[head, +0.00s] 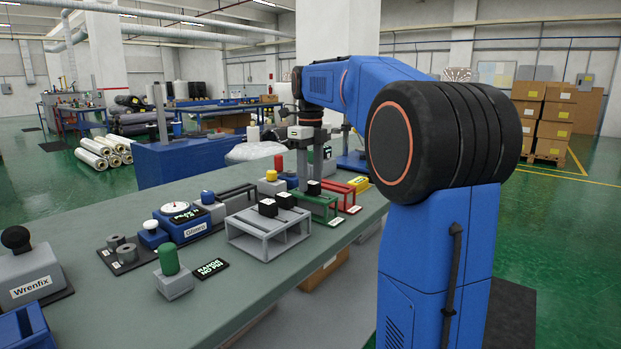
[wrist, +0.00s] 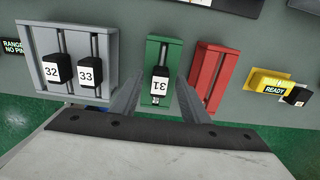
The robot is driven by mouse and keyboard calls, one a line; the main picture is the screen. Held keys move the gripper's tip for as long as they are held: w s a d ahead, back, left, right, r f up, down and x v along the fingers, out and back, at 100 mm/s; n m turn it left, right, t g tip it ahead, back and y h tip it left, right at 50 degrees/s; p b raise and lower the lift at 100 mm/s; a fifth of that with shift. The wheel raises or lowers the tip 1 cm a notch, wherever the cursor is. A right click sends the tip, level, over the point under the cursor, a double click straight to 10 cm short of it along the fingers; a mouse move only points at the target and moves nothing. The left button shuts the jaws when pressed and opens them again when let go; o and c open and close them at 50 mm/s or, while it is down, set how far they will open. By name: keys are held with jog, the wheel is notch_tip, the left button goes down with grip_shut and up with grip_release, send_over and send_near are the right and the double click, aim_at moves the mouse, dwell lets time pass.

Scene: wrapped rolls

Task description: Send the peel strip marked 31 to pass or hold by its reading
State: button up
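The peel strip marked 31 (wrist: 159,83) is a black block with a white label, upside down in the wrist view. It sits at the green rack (wrist: 150,50), and shows as a black block (head: 313,187) in the head view. My gripper (wrist: 160,84) is open, its two fingers apart on either side of the strip with gaps visible. The red rack (wrist: 210,75) beside it is empty. Strips 32 (wrist: 57,68) and 33 (wrist: 90,71) stand in the grey rack (wrist: 38,40). A blue gauge with a white dial (head: 175,208) stands left; its reading is too small to tell.
A yellow READY block (wrist: 268,82) with a small black-and-white piece lies beyond the red rack. A RANGE NO PIN plate (head: 209,269), a green-knobbed block (head: 172,275) and grey cylinders (head: 125,250) stand on the bench. The bench front (head: 225,310) is clear.

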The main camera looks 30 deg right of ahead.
notch_tip(320, 180, up, 17)
jog(key=shift+r, duration=0.2)
dwell(0.6)
dwell(0.4)
